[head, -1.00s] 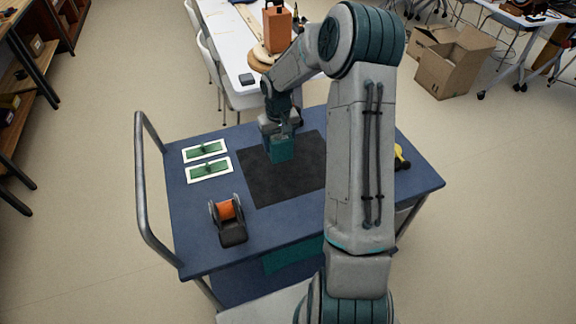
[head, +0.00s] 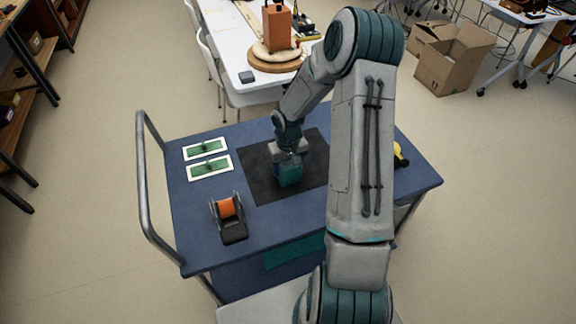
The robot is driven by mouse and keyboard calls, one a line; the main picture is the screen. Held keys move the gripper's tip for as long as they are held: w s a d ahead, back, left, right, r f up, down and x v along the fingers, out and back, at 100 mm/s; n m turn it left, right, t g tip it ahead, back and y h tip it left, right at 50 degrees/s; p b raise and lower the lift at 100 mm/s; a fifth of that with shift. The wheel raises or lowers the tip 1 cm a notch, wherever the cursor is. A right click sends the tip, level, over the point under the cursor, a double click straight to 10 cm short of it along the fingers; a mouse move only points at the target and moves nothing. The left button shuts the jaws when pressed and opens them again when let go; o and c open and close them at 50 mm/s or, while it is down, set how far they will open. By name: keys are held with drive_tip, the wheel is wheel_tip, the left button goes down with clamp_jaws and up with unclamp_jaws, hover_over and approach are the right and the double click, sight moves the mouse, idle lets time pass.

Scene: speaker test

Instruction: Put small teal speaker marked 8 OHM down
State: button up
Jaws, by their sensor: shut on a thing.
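The small teal speaker (head: 288,175) is a box-shaped thing at the middle of the black mat (head: 262,191) on the blue cart top. My gripper (head: 287,158) is above it and shut on its upper part, pointing down. The speaker looks upright and at or very close to the mat; I cannot tell whether its base touches. Its 8 OHM marking is too small to read here.
Two white-framed green boards (head: 208,167) lie left of the mat. A tape dispenser with an orange roll (head: 227,208) stands at the front left. A yellow and black thing (head: 400,156) is partly hidden behind my arm. A white table (head: 250,60) stands beyond the cart.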

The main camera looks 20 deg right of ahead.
drive_tip(key=shift+f, duration=0.2)
drive_tip(key=o, duration=1.4)
drive_tip(key=shift+r, duration=0.1)
drive_tip(key=shift+r, duration=0.1)
wheel_tip(320, 180, up, 11)
drive_tip(key=shift+r, duration=0.1)
drive_tip(key=shift+s+r, duration=0.1)
drive_tip(key=shift+r, duration=0.5)
drive_tip(key=s+a+r+t, duration=0.1)
drive_tip(key=s+a+r, duration=0.3)
drive_tip(key=s+r, duration=0.3)
drive_tip(key=s+a+r+t, duration=0.2)
drive_tip(key=s+r, duration=0.6)
drive_tip(key=s, duration=0.8)
drive_tip(key=shift+a+r, duration=0.15)
drive_tip(key=shift+a, duration=0.95)
